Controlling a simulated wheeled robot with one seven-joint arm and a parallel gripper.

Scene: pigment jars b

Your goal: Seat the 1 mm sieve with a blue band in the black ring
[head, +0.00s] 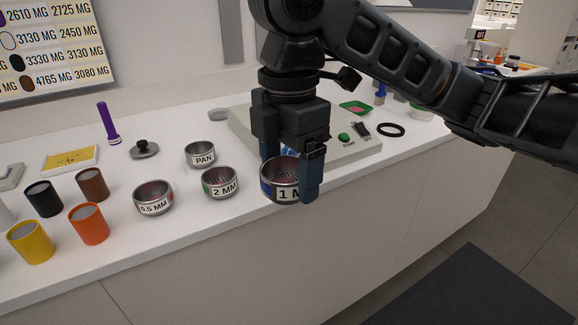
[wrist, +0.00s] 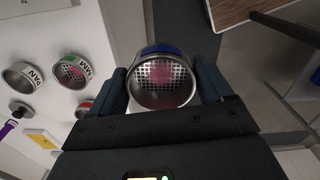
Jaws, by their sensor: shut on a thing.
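The 1 mm sieve (head: 280,181) has a metal body, a blue band and a label partly hidden by a finger. My gripper (head: 291,178) is shut on it and holds it upright near the counter's front edge. In the wrist view the sieve (wrist: 163,80) sits between both fingers (wrist: 163,88), its mesh and blue band showing. A black ring (head: 391,129) lies flat on the white counter, to the right of the grey device and well to the right of my gripper.
The 2 mm sieve (head: 220,183), 0.5 mm sieve (head: 153,198) and pan (head: 200,154) stand left of my gripper. Several coloured jars, such as the orange one (head: 89,224), are farther left. A low grey device (head: 345,149) is behind my gripper. A green tray (head: 355,108) lies beyond it.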

